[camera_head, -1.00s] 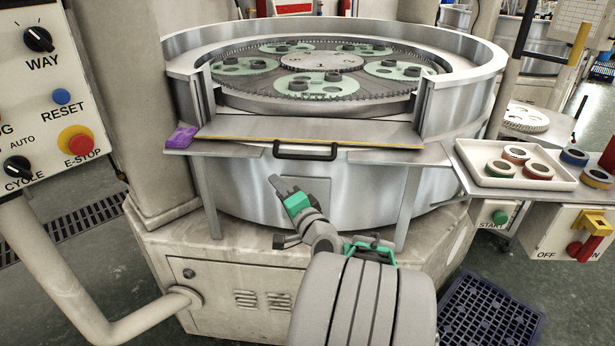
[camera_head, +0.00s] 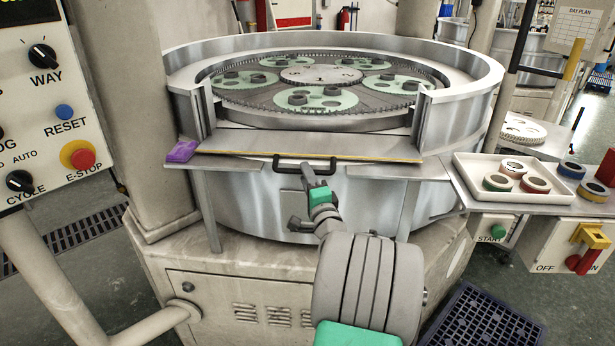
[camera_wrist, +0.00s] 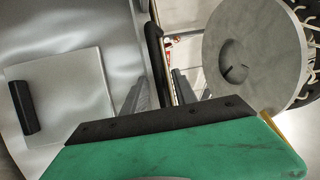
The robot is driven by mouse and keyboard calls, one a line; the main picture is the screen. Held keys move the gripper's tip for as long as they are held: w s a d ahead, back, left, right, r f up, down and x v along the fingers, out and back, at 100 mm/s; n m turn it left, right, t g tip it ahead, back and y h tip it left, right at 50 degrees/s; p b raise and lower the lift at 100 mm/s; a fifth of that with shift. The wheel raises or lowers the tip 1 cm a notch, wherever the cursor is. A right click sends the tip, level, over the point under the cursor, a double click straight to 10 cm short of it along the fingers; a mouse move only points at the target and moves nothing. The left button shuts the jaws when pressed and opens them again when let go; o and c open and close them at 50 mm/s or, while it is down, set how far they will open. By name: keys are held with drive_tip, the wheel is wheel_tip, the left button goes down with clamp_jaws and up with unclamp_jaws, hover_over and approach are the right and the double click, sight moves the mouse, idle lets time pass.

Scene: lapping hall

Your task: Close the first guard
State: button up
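The guard (camera_head: 375,147), a grey panel with a yellow edge strip, lies lowered and nearly flat across the gap in the machine's round rim. Its black handle (camera_head: 278,171) hangs along the front edge. My gripper (camera_head: 307,170) reaches up from below with its fingertips at the middle of the handle. In the wrist view the black handle bar (camera_wrist: 154,45) runs between the two grey ridged fingers of my gripper (camera_wrist: 162,88), which stand apart. Whether a finger touches the bar I cannot tell.
A purple object (camera_head: 182,151) sits at the guard's left end. A white tray (camera_head: 560,199) with several rings stands at the right. The control panel (camera_head: 50,100) is at the left. Toothed discs (camera_head: 315,98) lie inside the machine.

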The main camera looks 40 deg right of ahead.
clamp_jaws()
idle(1.2)
